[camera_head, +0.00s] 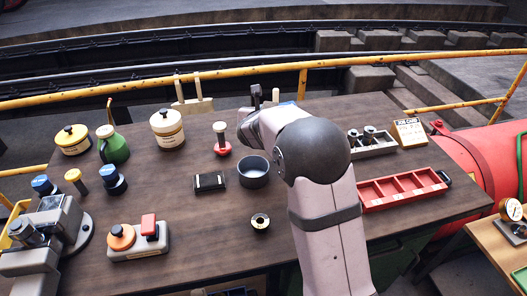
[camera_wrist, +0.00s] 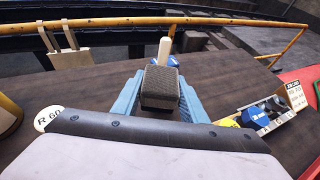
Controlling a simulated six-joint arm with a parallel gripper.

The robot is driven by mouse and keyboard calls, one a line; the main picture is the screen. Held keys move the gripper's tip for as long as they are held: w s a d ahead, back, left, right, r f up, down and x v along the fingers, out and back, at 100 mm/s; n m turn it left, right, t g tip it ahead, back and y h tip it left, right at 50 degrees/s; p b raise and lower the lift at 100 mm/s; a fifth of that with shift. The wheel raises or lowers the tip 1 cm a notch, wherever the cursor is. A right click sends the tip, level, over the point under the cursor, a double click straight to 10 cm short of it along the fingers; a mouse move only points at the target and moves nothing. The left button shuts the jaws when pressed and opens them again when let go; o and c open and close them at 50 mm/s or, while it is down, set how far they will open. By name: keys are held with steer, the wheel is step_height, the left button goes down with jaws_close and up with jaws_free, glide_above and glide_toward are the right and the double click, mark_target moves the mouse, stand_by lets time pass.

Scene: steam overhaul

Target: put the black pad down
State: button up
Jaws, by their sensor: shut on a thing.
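My gripper (camera_wrist: 160,92) shows in the wrist view as two blue fingers, shut on the black pad (camera_wrist: 159,86), a dark, rough-faced block. The pad is held between the fingers above the brown table (camera_wrist: 90,92). I cannot tell how high it is or whether it touches anything. In the head view my arm covers most of the gripper, and the pad is not clearly visible there.
A black tray (camera_head: 210,182), a dark grey bowl (camera_head: 254,172) and a red-based stamp (camera_head: 222,148) stand left of my arm. A red compartment tray (camera_head: 400,189) lies to the right. Jars and bottles fill the left side. The front middle has bare wood around a small ring (camera_head: 260,222).

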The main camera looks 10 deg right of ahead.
steer(key=shift+a+f+n+y, duration=0.3)
steer(key=shift+a+f, duration=0.4)
steer(key=shift+a, duration=0.35)
steer(key=shift+w+d+f+p, duration=0.1)
steer(key=shift+f+p, duration=0.4)
steer(key=shift+f, duration=4.45)
steer(key=shift+f+b, duration=0.65)
steer(key=shift+b, duration=0.35)
steer(key=o, duration=0.8)
steer(key=shift+o, duration=0.2)
steer(key=shift+r, duration=0.15)
